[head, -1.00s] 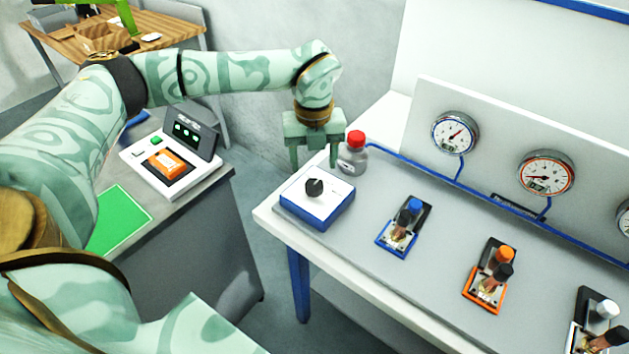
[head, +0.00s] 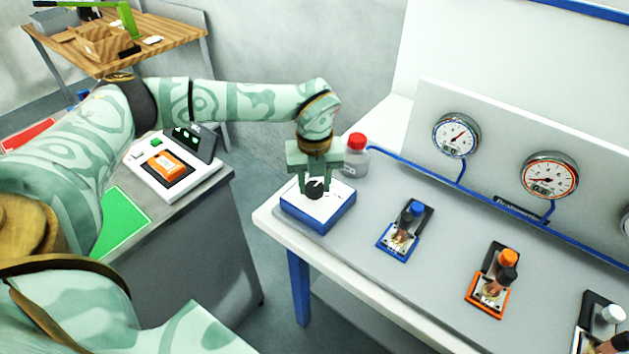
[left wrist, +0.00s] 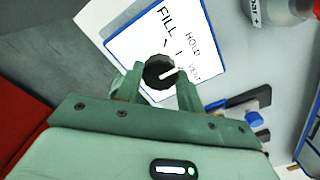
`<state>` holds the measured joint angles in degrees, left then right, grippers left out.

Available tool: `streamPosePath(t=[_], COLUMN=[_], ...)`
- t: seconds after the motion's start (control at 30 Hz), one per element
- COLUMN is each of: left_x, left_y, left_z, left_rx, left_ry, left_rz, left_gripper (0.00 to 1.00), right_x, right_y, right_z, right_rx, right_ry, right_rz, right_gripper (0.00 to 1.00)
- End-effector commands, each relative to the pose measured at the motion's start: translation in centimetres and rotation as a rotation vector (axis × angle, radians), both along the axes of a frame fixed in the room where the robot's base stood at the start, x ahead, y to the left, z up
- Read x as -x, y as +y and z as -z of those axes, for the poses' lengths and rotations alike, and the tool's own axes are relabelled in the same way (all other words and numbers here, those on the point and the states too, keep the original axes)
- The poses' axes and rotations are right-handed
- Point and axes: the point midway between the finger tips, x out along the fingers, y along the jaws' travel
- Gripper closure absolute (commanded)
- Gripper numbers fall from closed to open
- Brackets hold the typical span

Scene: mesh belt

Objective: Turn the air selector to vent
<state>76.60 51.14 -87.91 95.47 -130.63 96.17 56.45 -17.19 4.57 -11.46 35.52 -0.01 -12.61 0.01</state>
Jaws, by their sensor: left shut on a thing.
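The air selector is a white-topped blue box (head: 322,214) at the near left corner of the bench, with a round black knob (head: 315,189). My left gripper (head: 314,187) reaches down from above and is shut on the knob, one finger on either side. In the left wrist view the knob (left wrist: 158,73) sits between the fingers, and its white pointer line points right and slightly up. The labels FILL, HOLD and VENT are printed on the panel (left wrist: 140,42); the pointer's line runs roughly toward the VENT side. My right gripper is not in view.
A red-capped bottle (head: 355,158) stands close behind the selector. Blue (head: 405,228) and orange (head: 488,285) valve units sit further right, below gauges (head: 456,135). A grey cabinet with a scale-like device (head: 172,172) stands to the left, beyond a gap.

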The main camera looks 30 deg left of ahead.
Motion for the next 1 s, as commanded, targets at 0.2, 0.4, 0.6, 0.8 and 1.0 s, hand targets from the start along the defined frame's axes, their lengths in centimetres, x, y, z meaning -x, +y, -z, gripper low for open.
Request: streamPosePath(t=[0.2,0.4,0.6,0.8,1.0], left_x=[0.0,0.0,0.0,0.0,0.0], left_y=[0.0,0.0,0.0,0.0,0.0], left_z=[-0.2,-0.4,-0.5,-0.4,-0.4], left_rx=[0.001,0.000,0.000,0.001,0.000], left_ry=[-0.001,0.000,0.000,-0.001,-0.001], left_rz=[0.034,0.136,0.299,0.471,0.619], left_gripper=[0.85,0.85,0.85,0.85,0.85], right_x=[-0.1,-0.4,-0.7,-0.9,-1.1], right_y=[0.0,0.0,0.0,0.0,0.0], right_z=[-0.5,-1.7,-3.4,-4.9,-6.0], right_rx=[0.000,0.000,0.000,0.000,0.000], right_ry=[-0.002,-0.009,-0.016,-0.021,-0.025], right_rz=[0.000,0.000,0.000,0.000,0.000], right_gripper=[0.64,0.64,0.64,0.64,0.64])
